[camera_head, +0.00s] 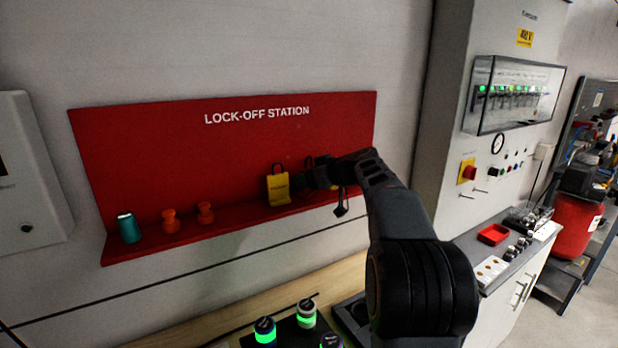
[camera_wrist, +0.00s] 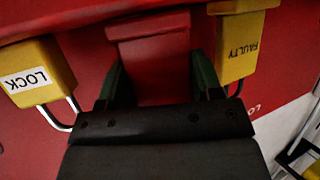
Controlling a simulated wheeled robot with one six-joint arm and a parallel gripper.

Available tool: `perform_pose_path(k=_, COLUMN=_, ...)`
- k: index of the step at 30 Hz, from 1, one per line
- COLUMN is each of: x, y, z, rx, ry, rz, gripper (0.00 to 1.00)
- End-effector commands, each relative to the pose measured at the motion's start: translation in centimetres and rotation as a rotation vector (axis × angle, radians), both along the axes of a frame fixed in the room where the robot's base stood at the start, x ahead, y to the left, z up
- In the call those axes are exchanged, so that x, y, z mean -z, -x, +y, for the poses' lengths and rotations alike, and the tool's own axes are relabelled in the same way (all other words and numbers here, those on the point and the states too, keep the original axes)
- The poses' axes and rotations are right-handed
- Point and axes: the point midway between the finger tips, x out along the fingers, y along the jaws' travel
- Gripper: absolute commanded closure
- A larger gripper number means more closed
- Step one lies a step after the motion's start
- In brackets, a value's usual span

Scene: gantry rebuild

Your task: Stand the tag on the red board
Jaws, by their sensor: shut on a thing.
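The red board (camera_head: 160,140), lettered LOCK-OFF STATION, stands on the wall with a narrow shelf along its bottom. My gripper (camera_head: 318,178) is at the board's right part. In the wrist view my gripper (camera_wrist: 155,85) is shut on a red piece that I take for the tag (camera_wrist: 150,60); no lettering shows on it. Red on red, I cannot tell whether it touches the board or shelf. A yellow piece marked LOCK (camera_wrist: 35,72) and one marked FAULTY (camera_wrist: 239,45) flank it. In the head view the gripper hides the held piece.
A yellow piece (camera_head: 278,187) stands on the shelf just left of my gripper. Further left are two orange pieces (camera_head: 170,221) and a teal cylinder (camera_head: 128,228), with free shelf between. Green-lit round items (camera_head: 306,314) stand below. A red tray (camera_head: 493,235) lies at right.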

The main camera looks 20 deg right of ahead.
Motion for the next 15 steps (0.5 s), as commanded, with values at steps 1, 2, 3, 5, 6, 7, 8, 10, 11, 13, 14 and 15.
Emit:
perform_pose_path(k=1, x=0.01, y=0.00, z=0.00, rx=0.000, ry=0.000, rz=0.000, gripper=0.66)
perform_pose_path(k=2, x=0.06, y=0.00, z=0.00, rx=0.000, ry=0.000, rz=0.000, gripper=0.66)
perform_pose_path(k=3, x=0.16, y=0.00, z=0.00, rx=0.000, ry=0.000, rz=0.000, gripper=0.66)
perform_pose_path(k=5, x=0.32, y=0.00, z=0.00, rx=0.000, ry=0.000, rz=-0.001, gripper=0.66)
perform_pose_path(k=6, x=0.42, y=0.01, z=0.00, rx=0.000, ry=0.000, rz=-0.001, gripper=0.66)
perform_pose_path(k=7, x=0.39, y=0.01, z=0.00, rx=0.000, ry=0.000, rz=0.000, gripper=0.40)
perform_pose_path(k=8, x=0.29, y=0.01, z=0.00, rx=0.000, ry=0.000, rz=0.000, gripper=0.37)
perform_pose_path(k=10, x=0.27, y=0.00, z=0.00, rx=0.000, ry=0.000, rz=0.000, gripper=0.30)
perform_pose_path(k=11, x=0.27, y=0.00, z=0.00, rx=0.000, ry=0.000, rz=0.000, gripper=0.27)
perform_pose_path(k=13, x=0.27, y=0.00, z=0.00, rx=0.000, ry=0.000, rz=0.000, gripper=0.21)
perform_pose_path(k=14, x=0.27, y=0.01, z=-0.01, rx=0.000, ry=0.000, rz=0.000, gripper=0.18)
perform_pose_path(k=15, x=0.27, y=0.01, z=-0.01, rx=0.000, ry=0.000, rz=0.000, gripper=0.15)
